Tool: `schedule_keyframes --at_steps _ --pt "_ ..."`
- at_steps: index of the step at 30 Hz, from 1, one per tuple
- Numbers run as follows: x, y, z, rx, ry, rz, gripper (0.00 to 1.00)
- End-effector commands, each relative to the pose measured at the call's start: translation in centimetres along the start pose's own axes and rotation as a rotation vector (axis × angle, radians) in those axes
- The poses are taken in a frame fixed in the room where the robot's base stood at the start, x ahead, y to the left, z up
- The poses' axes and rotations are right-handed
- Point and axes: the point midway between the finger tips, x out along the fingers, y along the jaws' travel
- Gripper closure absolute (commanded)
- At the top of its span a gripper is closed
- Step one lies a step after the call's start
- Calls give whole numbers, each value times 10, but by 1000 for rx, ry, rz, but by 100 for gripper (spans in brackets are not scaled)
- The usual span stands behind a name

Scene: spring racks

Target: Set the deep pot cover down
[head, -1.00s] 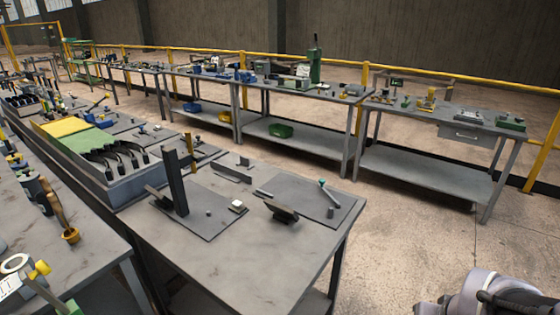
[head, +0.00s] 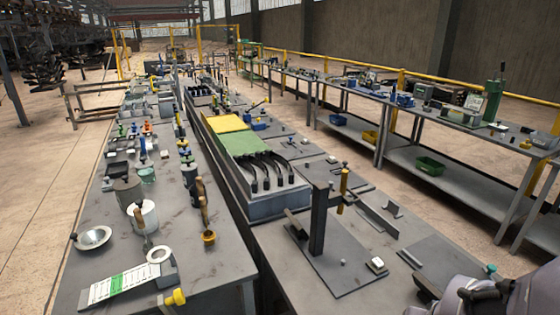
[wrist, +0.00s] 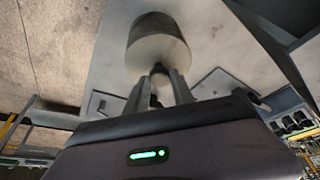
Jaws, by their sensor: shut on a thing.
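In the wrist view a grey, round, drum-shaped piece (wrist: 157,47), which I take as the deep pot cover, is held by its small dark knob. My gripper (wrist: 159,88) is shut on that knob, one finger on each side. Blurred floor and a grey bench surface show behind the cover; its height above them is unclear. In the head view only part of my arm shows at the lower right; the gripper and the cover are out of that picture.
The left bench (head: 215,270) carries pots (head: 143,217), a shallow metal lid or dish (head: 93,238), a labelled plate (head: 120,284) and tools. The right bench (head: 283,240) has an upright post (head: 318,220) on a dark plate. Bare patches lie on both benches.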

Motion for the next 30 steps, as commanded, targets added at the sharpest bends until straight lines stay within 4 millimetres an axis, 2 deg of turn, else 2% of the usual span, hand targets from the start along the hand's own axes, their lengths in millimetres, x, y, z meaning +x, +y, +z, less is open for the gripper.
schedule_keyframes --at_steps 3,9,15,21,30 --pt "24 -11 -33 -5 3 -1 100" --pt "49 -24 -80 -3 5 0 100" --pt "58 -30 -100 -2 6 0 100" --pt "94 -30 -87 -1 3 0 100" --pt "94 -30 -87 -2 5 0 100"
